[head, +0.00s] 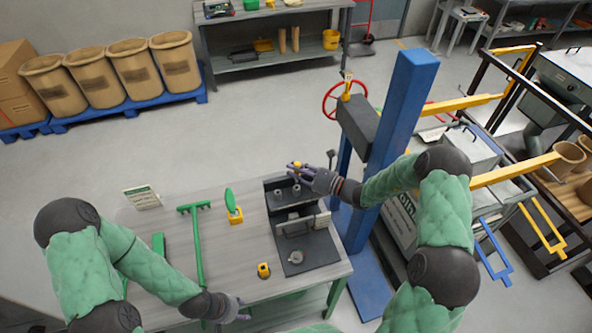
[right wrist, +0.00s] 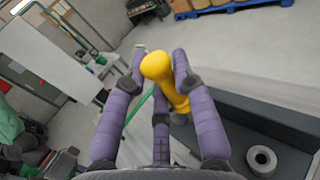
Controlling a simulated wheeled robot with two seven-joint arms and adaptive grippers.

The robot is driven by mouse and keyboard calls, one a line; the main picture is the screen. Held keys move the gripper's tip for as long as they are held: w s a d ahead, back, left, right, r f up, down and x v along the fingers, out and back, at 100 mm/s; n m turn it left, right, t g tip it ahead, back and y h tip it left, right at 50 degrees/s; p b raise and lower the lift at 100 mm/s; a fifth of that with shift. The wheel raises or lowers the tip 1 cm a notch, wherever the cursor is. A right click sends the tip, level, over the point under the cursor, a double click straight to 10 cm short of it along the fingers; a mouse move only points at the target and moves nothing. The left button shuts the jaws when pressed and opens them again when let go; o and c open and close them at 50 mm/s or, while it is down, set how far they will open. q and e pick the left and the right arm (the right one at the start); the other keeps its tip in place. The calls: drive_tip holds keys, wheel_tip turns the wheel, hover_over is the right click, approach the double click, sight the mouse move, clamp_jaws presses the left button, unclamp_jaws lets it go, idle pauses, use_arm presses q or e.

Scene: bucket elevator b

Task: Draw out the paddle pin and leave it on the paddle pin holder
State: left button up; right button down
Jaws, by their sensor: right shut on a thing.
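The yellow paddle pin (right wrist: 165,75) is between the three purple fingers of my right gripper (right wrist: 160,90), its rounded end towards the wrist camera. In the head view, my right gripper (head: 300,172) is shut on the pin, whose yellow knob (head: 297,164) shows at the fingertips, over the back of the dark fixture (head: 318,250). I cannot tell whether the pin's lower end is still in the fixture. A small yellow block with a dark top (head: 263,270) on the table may be the paddle pin holder. My left gripper (head: 240,310) is open and empty at the table's front edge.
A green-handled tool in a yellow base (head: 234,210), a green T-shaped tool (head: 197,240) and a small sign (head: 142,197) are on the grey table (head: 165,215). A blue column (head: 395,140) stands close right of the fixture. Bare tabletop surrounds the small yellow block.

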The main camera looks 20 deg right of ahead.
sight(296, 164)
use_arm(q)
drive_tip(key=shift+r, duration=0.2)
use_arm(e)
drive_tip(key=shift+r, duration=0.35)
drive_tip(key=shift+r+p, duration=1.3)
drive_tip(key=shift+r, duration=0.65)
use_arm(q)
wheel_tip(296, 164, up, 2)
drive_tip(key=shift+r, duration=0.15)
